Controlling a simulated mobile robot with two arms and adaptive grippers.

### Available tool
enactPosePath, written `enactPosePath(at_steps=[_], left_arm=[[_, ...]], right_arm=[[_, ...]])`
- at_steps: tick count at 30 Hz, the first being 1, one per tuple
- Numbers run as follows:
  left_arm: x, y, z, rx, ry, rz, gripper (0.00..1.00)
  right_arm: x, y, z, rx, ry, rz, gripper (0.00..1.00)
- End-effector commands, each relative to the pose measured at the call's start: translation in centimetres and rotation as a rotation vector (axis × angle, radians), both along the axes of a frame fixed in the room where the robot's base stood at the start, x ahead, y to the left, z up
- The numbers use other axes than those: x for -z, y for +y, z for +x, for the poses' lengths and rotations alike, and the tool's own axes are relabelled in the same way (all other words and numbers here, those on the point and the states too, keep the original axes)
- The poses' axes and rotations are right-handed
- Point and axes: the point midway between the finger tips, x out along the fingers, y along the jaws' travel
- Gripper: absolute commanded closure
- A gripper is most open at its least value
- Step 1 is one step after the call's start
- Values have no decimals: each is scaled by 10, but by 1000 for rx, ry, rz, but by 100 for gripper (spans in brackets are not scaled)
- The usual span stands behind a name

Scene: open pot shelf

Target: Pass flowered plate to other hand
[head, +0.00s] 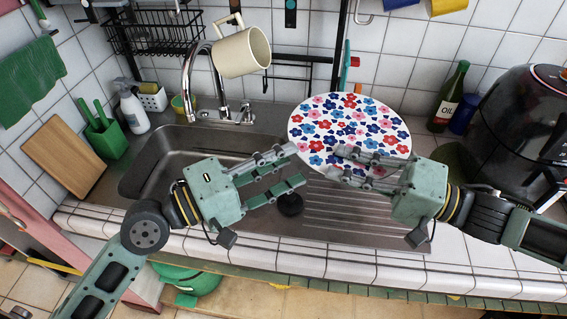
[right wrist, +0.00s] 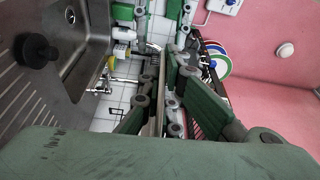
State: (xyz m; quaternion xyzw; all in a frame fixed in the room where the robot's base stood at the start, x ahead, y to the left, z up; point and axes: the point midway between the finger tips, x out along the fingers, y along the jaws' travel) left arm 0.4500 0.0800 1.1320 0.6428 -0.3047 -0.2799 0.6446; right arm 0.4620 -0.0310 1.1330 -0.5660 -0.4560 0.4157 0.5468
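The white flowered plate (head: 350,118), with red, blue and pink flowers, is held up above the sink's drainboard in the head view. My right gripper (head: 338,164) is shut on its lower edge, one finger in front. In the right wrist view the plate (right wrist: 159,112) shows edge-on as a thin strip between my right gripper's fingers (right wrist: 163,90). My left gripper (head: 299,165) is open at the plate's lower left, its fingers pointing toward the edge. Its upper fingertip overlaps the rim in the picture; contact cannot be told.
A steel sink (head: 160,165) with a faucet (head: 190,75) lies behind my left gripper. A cream mug (head: 242,52) hangs above it. An oil bottle (head: 451,97) and a black air fryer (head: 520,125) stand at right. A black plunger-like object (head: 290,204) is below the grippers.

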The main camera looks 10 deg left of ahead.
Motion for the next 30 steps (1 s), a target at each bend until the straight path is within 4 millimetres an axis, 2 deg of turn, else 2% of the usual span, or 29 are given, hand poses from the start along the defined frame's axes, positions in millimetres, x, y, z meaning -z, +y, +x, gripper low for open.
enactPosePath(at_steps=[8, 21, 30], left_arm=[[3, -19, 13, -5, -38, 43, 65], [1, -78, 65, -4, -33, 44, 65], [2, -95, 79, -4, -32, 47, 65]], right_arm=[[-2, 0, 0, -2, -5, 2, 100], [-2, 0, 0, -2, -5, 2, 100], [-2, 0, 0, -2, -5, 2, 100]])
